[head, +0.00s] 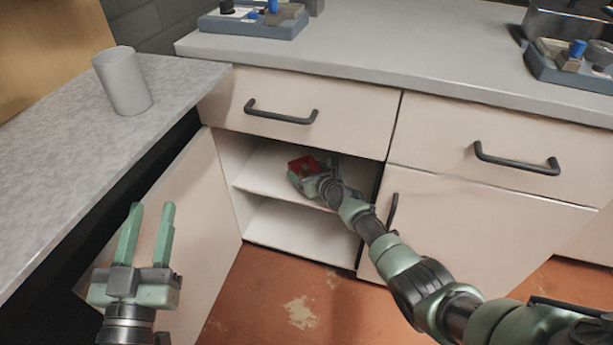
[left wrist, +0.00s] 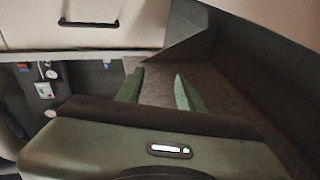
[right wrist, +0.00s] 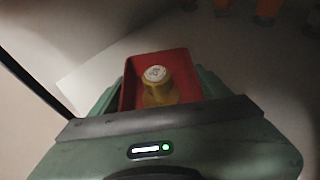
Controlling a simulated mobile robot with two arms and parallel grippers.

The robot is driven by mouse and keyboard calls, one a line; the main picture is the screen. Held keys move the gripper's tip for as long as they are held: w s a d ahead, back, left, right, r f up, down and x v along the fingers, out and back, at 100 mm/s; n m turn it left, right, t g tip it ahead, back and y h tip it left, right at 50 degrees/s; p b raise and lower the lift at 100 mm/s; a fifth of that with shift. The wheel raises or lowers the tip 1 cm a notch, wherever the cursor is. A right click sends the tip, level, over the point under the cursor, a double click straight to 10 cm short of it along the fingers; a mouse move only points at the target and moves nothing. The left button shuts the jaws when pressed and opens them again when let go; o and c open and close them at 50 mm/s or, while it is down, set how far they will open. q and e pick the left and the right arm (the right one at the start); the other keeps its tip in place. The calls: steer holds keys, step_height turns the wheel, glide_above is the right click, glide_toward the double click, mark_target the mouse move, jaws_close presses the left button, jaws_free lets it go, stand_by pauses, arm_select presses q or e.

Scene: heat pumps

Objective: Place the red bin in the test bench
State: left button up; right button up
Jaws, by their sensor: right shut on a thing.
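The red bin (head: 303,164) is inside the open lower cabinet, on its upper shelf. My right arm reaches into that cabinet, and my right gripper (head: 311,178) is shut on the bin. In the right wrist view the red bin (right wrist: 125,92) sits between the fingers, and a yellow object with a whitish round top (right wrist: 157,84) stands in it. My left gripper (head: 147,233) is open and empty, in front of the open cabinet door at the left. Its two fingers show apart in the left wrist view (left wrist: 160,88). I cannot tell which thing is the test bench.
A grey cup (head: 122,81) stands on the left counter (head: 60,160). The cabinet door (head: 190,220) stands open at the left. Blue-grey trays with parts sit on the back counter (head: 400,40), one at the left (head: 255,28) and one at the right (head: 570,75). Drawer handles (head: 281,113) stick out above the opening.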

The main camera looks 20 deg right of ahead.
arm_select(q)
steer(key=shift+s+d+r+t+h, duration=0.1)
steer(key=shift+s+r+t+h, duration=0.1)
steer(key=shift+r+t, duration=0.35)
steer(key=shift+s+r+t+h, duration=0.15)
steer(key=shift+r+t+h, duration=0.1)
steer(key=shift+r, duration=0.6)
arm_select(e)
steer(key=shift+w+f, duration=0.1)
steer(key=shift+f, duration=0.05)
steer(key=shift+f, duration=0.15)
steer(key=o, duration=1.9)
steer(key=shift+f, duration=0.1)
arm_select(q)
steer(key=shift+s+r+t, duration=0.2)
steer(key=shift+r+t, duration=0.1)
steer(key=shift+r, duration=0.1)
